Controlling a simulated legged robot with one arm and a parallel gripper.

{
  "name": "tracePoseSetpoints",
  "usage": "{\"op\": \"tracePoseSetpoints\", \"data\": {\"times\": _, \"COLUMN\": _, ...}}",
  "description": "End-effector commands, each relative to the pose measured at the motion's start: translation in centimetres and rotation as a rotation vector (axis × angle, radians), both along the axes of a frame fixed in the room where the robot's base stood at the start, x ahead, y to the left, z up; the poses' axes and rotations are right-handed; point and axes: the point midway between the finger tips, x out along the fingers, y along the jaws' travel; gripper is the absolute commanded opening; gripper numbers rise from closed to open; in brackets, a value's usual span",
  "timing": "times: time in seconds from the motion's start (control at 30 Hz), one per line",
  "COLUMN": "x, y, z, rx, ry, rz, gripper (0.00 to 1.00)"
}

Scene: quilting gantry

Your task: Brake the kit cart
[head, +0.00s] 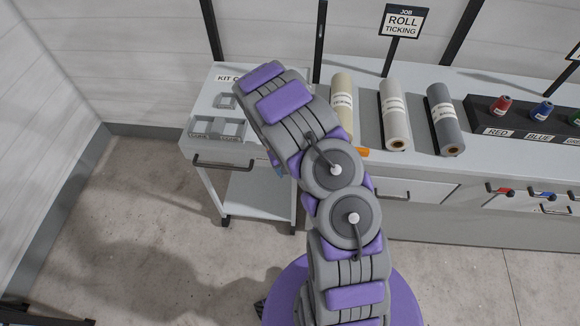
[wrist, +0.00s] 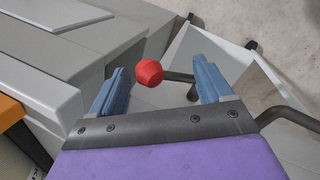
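The kit cart (head: 205,152) stands at the left end of the counter in the head view, its label partly hidden by my arm. It has a dark front handle (head: 222,164), a lower shelf and dark casters. In the wrist view a red knob (wrist: 149,73) sits at the end of a dark lever (wrist: 180,76) by the cart's pale panels. My gripper (wrist: 160,68) is open, with one blue finger on each side of the knob in the picture. No contact with the knob shows. In the head view the gripper is mostly hidden behind my arm.
Small grey bins (head: 218,128) sit on the cart top. The counter (head: 420,165) right of the cart holds fabric rolls (head: 395,115) and a dark rack of coloured spools (head: 502,105). An orange piece (head: 362,152) is at the counter's front edge. The floor (head: 150,220) left of the cart is clear.

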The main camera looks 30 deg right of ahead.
Motion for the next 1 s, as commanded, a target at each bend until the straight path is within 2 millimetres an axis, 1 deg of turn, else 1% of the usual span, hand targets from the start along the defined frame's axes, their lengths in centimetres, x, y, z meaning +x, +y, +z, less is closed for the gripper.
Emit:
{"op": "tracePoseSetpoints", "data": {"times": 0.13, "x": 0.0, "y": 0.1, "z": 0.6, "rx": -0.001, "ry": 0.001, "rz": 0.0, "gripper": 0.78}}
{"op": "tracePoseSetpoints", "data": {"times": 0.27, "x": 0.2, "y": 0.5, "z": 2.4, "rx": -0.001, "ry": 0.0, "rz": 0.0, "gripper": 0.78}}
{"op": "tracePoseSetpoints", "data": {"times": 0.6, "x": 1.3, "y": 2.4, "z": 9.6, "rx": 0.0, "ry": -0.003, "rz": 0.001, "gripper": 0.78}}
{"op": "tracePoseSetpoints", "data": {"times": 0.8, "x": 1.8, "y": 3.4, "z": 13.5, "rx": -0.001, "ry": -0.003, "rz": 0.002, "gripper": 0.78}}
{"op": "tracePoseSetpoints", "data": {"times": 0.9, "x": 2.0, "y": 3.7, "z": 14.9, "rx": 0.0, "ry": -0.002, "rz": 0.001, "gripper": 0.78}}
{"op": "tracePoseSetpoints", "data": {"times": 1.0, "x": 2.1, "y": 4.0, "z": 15.9, "rx": -0.001, "ry": 0.002, "rz": 0.001, "gripper": 0.78}}
